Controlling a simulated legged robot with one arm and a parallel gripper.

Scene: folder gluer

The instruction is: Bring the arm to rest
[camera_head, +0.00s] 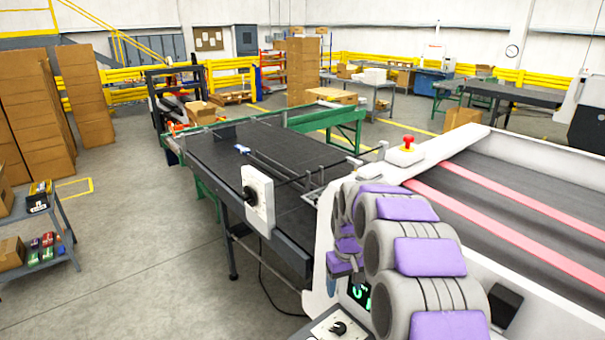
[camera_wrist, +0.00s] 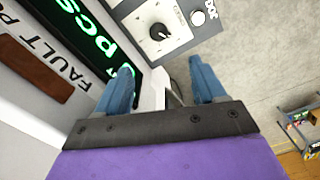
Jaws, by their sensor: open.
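My arm (camera_head: 425,258), grey with purple pads, reaches up from the bottom right of the head view in front of the white machine. My gripper is hidden in that view. In the wrist view my gripper (camera_wrist: 164,82) shows two blue fingers spread apart with nothing between them. Beyond the fingers is a grey control panel (camera_wrist: 185,18) with a black rotary knob. A black display (camera_wrist: 85,30) with green characters is at the upper left, beside the left finger. I cannot tell whether a finger touches the machine.
The white machine (camera_head: 459,143) with a red button (camera_head: 408,141) stands close at right. A dark conveyor table (camera_head: 225,165) extends behind it. A grey cart (camera_head: 62,215) with small items is at left, near stacked cartons (camera_head: 35,100). The floor (camera_head: 130,240) between is clear.

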